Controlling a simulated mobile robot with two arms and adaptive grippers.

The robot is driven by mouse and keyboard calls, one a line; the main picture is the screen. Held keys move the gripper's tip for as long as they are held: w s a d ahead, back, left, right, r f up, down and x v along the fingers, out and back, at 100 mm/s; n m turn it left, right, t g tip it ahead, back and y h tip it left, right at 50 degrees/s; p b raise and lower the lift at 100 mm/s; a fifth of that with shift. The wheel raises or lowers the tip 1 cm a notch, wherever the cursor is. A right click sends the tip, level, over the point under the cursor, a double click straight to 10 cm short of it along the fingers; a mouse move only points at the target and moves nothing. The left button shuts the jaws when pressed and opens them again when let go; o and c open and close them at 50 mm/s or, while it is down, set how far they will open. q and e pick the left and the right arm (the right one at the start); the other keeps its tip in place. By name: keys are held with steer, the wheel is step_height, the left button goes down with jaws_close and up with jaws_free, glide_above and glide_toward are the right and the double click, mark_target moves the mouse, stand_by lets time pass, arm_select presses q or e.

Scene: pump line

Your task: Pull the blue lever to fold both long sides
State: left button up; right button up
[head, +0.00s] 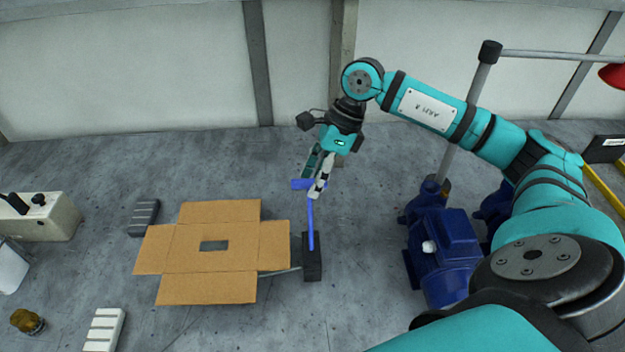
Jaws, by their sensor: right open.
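The blue lever (310,226) stands up from a dark base block (312,262) and has a short blue crossbar (302,184) at its top. My right gripper (314,186) is open, with its fingers at the crossbar; I cannot tell whether they touch it. A flat cardboard blank (195,239) lies to the left of the lever with its flaps spread out. A slot shows in its middle panel. A thin grey rod runs from the lever base towards the blank's right side. My left gripper is not in view.
A blue motor pump (445,250) stands to the right, near my right arm. A dark ribbed block (144,218) and a white ribbed block (104,330) flank the blank. A pale control box (42,218) and a brown jar (27,322) are at the far left. Floor behind the blank is clear.

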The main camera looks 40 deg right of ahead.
steer(key=shift+x, duration=0.85)
steer(key=shift+r, duration=0.1)
jaws_close()
